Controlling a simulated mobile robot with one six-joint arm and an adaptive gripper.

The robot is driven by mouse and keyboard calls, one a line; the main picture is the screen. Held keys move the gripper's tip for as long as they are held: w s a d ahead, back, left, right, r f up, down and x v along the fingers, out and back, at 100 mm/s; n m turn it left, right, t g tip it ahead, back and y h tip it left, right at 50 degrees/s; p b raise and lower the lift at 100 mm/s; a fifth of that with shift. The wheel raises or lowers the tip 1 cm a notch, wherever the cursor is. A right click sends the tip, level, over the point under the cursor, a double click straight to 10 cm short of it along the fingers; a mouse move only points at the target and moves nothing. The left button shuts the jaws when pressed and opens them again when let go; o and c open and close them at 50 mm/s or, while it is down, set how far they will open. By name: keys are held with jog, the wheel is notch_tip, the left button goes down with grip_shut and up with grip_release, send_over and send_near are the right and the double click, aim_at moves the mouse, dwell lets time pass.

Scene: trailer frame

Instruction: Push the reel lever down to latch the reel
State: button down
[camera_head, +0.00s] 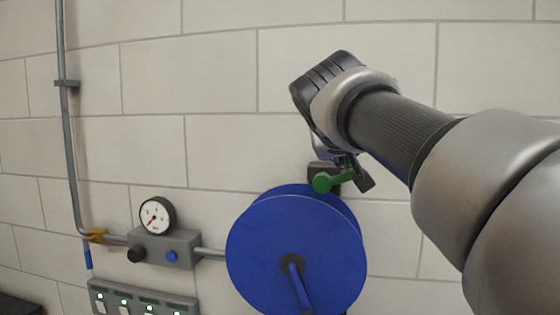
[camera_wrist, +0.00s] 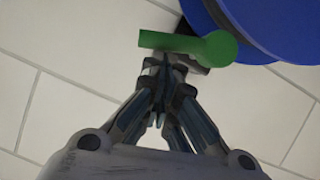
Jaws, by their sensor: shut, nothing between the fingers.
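The blue reel (camera_head: 270,235) is on the wall in the lower middle of the head view, and part of it shows at the top right of the wrist view (camera_wrist: 285,25). The green lever (camera_head: 322,182) sits at the reel's top edge on a dark bracket (camera_head: 320,167). It points to the right, roughly level with a slight upward tilt. In the wrist view the lever (camera_wrist: 190,44) lies just beyond the fingertips. My gripper (camera_head: 350,163) is shut and empty, right by the lever's free end. Whether it touches the lever, I cannot tell.
Left of the reel, a grey box (camera_head: 178,248) carries a round gauge (camera_head: 157,215) and knobs. A panel with green lights (camera_head: 145,302) is below it. A grey pipe (camera_head: 68,140) runs up the left wall.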

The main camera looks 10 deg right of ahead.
aim_at(352, 173)
jog(key=shift+s+d+f+m+y+b, duration=0.2)
jog(key=shift+d+f+m+y+b, duration=0.25)
jog(key=shift+d+f+b, duration=0.2)
jog(key=shift+f, duration=0.15)
dwell(0.4)
jog(key=r+p, duration=0.4)
jog(key=shift+w+d+r, duration=0.1)
jog(key=shift+w+d, duration=0.1)
jog(key=shift+w, duration=0.1)
jog(key=v, duration=0.9)
jog(key=shift+s+b, duration=0.3)
jog(key=shift+s, duration=0.2)
